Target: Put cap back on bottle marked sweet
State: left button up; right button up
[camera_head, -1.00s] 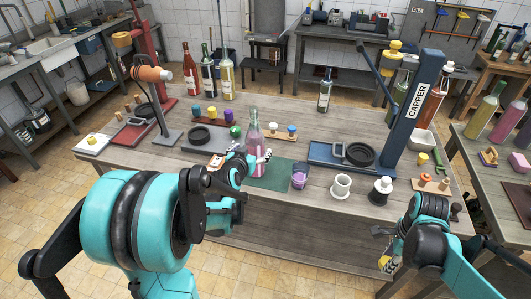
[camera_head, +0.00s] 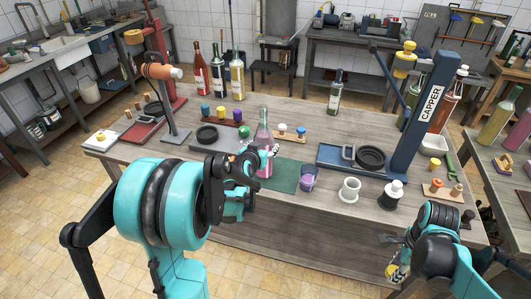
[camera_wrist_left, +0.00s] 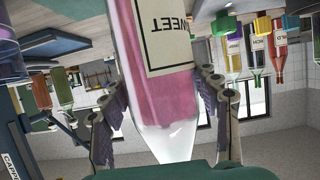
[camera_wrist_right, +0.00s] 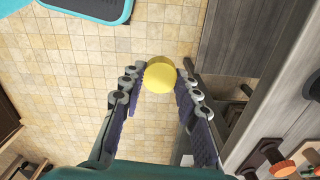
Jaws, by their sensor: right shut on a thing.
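A blue capper (camera_head: 425,115) stands right of the bottle. Small coloured stoppers and a green ball (camera_head: 244,132) lie nearby.

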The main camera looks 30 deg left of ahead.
aim_at(262, 124)
pick_arm(q)
jog(key=shift+c, duration=0.7)
jog(key=shift+w+r, duration=0.1)
jog(key=shift+r, duration=0.1)
pick_arm(e)
jog(key=shift+w+r, duration=0.1)
